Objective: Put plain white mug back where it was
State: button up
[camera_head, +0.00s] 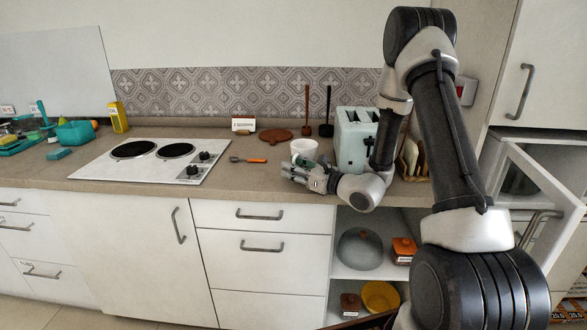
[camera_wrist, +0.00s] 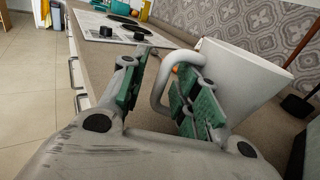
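The plain white mug (camera_head: 304,147) stands upright on the counter, left of the toaster. In the wrist view the mug (camera_wrist: 245,75) is large at the right, its handle turned towards my gripper. My gripper (camera_head: 300,172) is at the near side of the mug, low over the counter. In the wrist view my gripper (camera_wrist: 162,92) is open, with green pads. The handle lies between the two fingers in this view. The right finger covers part of the handle's loop and the mug's side; I cannot tell whether it touches them.
A pale green toaster (camera_head: 356,140) stands right of the mug. An orange-handled utensil (camera_head: 248,160) and a stove top (camera_head: 150,158) lie left. A round wooden board (camera_head: 276,135) and a small sign (camera_head: 243,125) are behind. An open shelf (camera_head: 370,273) holds a glass-like dome below; a cabinet door stands open right.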

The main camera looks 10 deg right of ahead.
jog(key=shift+d+r, duration=0.1)
jog(key=shift+r, duration=0.05)
jog(key=v, duration=1.2)
jog(key=s+a+r+n+g+y, duration=0.4)
jog(key=s+a+r+n+g, duration=0.2)
jog(key=s+a+n, duration=0.1)
jog(key=s+r+n+g+h, duration=0.25)
jog(key=s+n+g, duration=0.65)
jog(key=s, duration=0.5)
jog(key=s+d+n+t+h, duration=0.1)
jog(key=s+d+n+h, duration=0.5)
jog(key=d+n+h, duration=0.15)
jog(key=d+r+n+t+h, duration=0.4)
jog(key=d+r+n+h, duration=0.1)
jog(key=d+r, duration=0.2)
jog(key=shift+w+d, duration=0.45)
jog(key=shift+d, duration=0.4)
